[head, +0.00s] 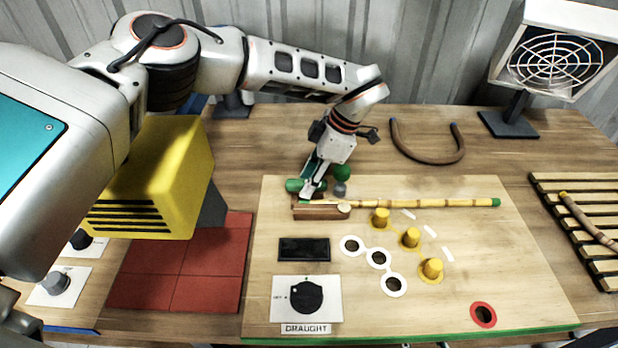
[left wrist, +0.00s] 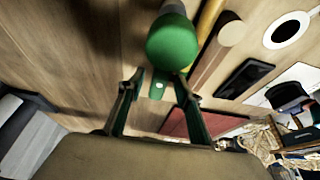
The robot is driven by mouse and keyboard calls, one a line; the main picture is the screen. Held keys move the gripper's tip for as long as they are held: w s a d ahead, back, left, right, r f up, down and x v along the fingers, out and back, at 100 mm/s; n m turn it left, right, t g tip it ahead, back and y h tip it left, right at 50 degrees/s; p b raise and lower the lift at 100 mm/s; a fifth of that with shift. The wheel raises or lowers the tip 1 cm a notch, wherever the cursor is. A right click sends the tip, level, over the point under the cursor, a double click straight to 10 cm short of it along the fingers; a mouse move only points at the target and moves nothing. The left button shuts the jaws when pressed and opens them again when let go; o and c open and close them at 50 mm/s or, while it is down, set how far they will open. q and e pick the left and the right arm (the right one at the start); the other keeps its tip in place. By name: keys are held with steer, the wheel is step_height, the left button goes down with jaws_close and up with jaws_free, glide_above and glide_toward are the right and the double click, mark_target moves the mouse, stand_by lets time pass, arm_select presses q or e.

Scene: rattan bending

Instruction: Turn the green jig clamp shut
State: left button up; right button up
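The green jig clamp shows as a rounded green knob (head: 342,173) and a green bar end (head: 294,185), just behind the wooden block (head: 318,212). The arm and gripper cover the part between them. My left gripper (head: 307,191) points down at the clamp. In the left wrist view the green knob (left wrist: 172,44) is large, just beyond the fingertips. The fingers of the left gripper (left wrist: 160,76) are spread, with a small green piece (left wrist: 158,88) between them; I cannot tell whether they touch it. My right gripper is not in view.
A bamboo-like cane (head: 430,204) lies from the block across the board (head: 530,290). Yellow pegs (head: 411,238) and white-ringed holes (head: 378,258) are in front. A yellow heater box (head: 160,175) is at left, a bent brown rod (head: 428,158) behind, a slatted rack (head: 600,270) at right.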

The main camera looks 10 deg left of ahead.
arm_select(q)
jaws_close()
